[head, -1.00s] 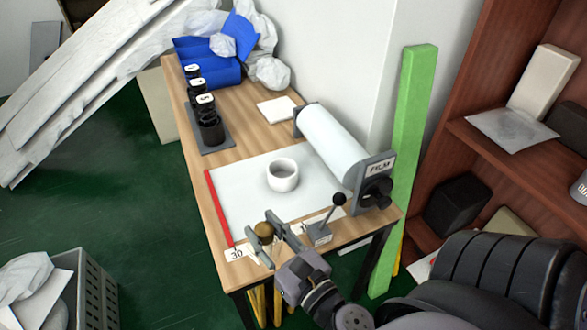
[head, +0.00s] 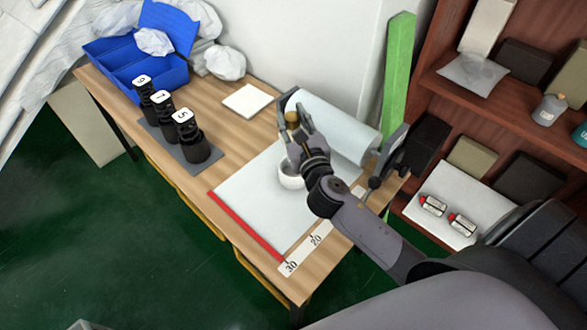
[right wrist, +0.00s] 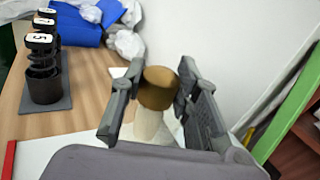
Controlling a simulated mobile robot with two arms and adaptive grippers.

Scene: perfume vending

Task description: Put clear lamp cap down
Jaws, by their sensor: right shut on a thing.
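A small brown-gold cap (head: 291,117) is between the fingers of my right gripper (head: 294,124), which is shut on it and holds it above the table. In the right wrist view the brown cap (right wrist: 159,88) sits between the two fingers, with a pale part below it; I cannot tell if that belongs to it. I see nothing clear or lamp-like in the grip. The gripper hangs above a white cup (head: 290,180), partly hidden by the wrist, and in front of the film roll (head: 335,125). My left gripper is not in view.
The wooden table (head: 165,183) has a white sheet (head: 257,200) with a red edge. Black numbered holders (head: 190,137) stand on a grey tray at left. A white square tile (head: 247,100) and a blue bin (head: 150,75) lie farther back. Shelves stand at right.

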